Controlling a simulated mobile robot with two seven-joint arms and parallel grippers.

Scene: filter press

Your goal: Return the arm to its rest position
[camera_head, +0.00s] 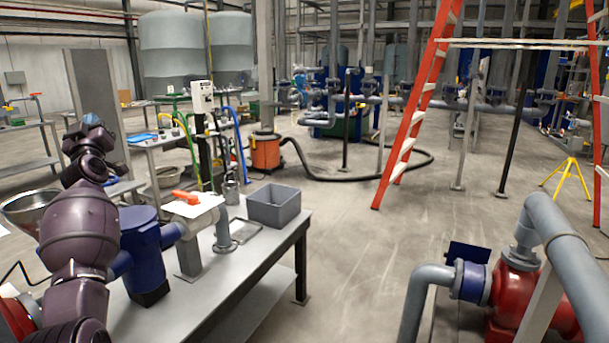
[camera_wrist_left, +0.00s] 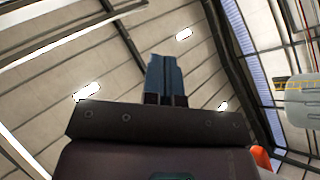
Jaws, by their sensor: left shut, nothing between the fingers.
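My left arm (camera_head: 78,235) comes in at the left of the head view, dark purple and folded upward. My left gripper (camera_head: 92,120) is at its top, raised above the height of the workbench. In the left wrist view the blue fingers of the gripper (camera_wrist_left: 165,78) are together, with nothing between them. They point up toward the ceiling (camera_wrist_left: 60,90). My right gripper is in neither view.
A grey workbench (camera_head: 255,262) stands right of my arm, carrying a blue filter housing (camera_head: 142,245), an orange-handled valve (camera_head: 186,197) and a grey bin (camera_head: 279,206). Red pump piping (camera_head: 520,290) is at the lower right. An orange ladder (camera_head: 415,105) stands beyond open floor.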

